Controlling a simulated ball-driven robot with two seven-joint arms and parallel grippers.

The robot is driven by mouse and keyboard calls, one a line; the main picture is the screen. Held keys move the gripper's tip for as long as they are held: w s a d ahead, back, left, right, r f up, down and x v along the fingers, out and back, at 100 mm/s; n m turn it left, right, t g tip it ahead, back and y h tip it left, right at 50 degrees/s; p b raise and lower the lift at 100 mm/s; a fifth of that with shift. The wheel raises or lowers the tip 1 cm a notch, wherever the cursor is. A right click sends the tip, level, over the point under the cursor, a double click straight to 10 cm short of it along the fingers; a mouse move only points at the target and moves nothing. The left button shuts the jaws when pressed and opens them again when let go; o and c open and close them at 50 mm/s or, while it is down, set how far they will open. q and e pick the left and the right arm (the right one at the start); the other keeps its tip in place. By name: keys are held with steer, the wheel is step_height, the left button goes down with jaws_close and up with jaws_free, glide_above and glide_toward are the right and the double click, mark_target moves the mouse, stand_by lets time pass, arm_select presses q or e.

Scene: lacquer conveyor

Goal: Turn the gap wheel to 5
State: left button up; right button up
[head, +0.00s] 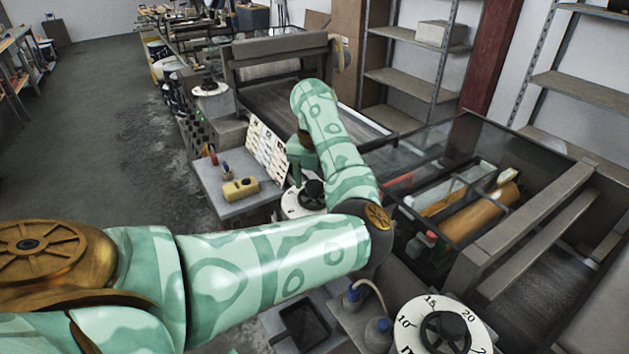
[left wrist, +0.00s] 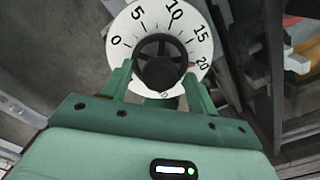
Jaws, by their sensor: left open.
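A white dial with a black spoked hub (left wrist: 160,66) fills the top of the left wrist view. Its rim (left wrist: 143,25) carries the numbers 0, 5, 10, 15 and 20, with 5 at the upper left and 20 at the right. My left gripper (left wrist: 157,76) is open, with one finger on each side of the hub; I cannot tell whether they touch it. In the head view my left gripper (head: 302,160) is over this dial (head: 291,204), which the arm partly hides. No pointer mark is clear. My right gripper is not in view.
Another numbered white dial (head: 410,312) is at the bottom right, beside blue-capped bottles (head: 352,298). A third dial (head: 210,89) stands further back. A glass-sided bay (head: 420,150) is on the right.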

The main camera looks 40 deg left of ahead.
arm_select(q)
steer(key=c, duration=1)
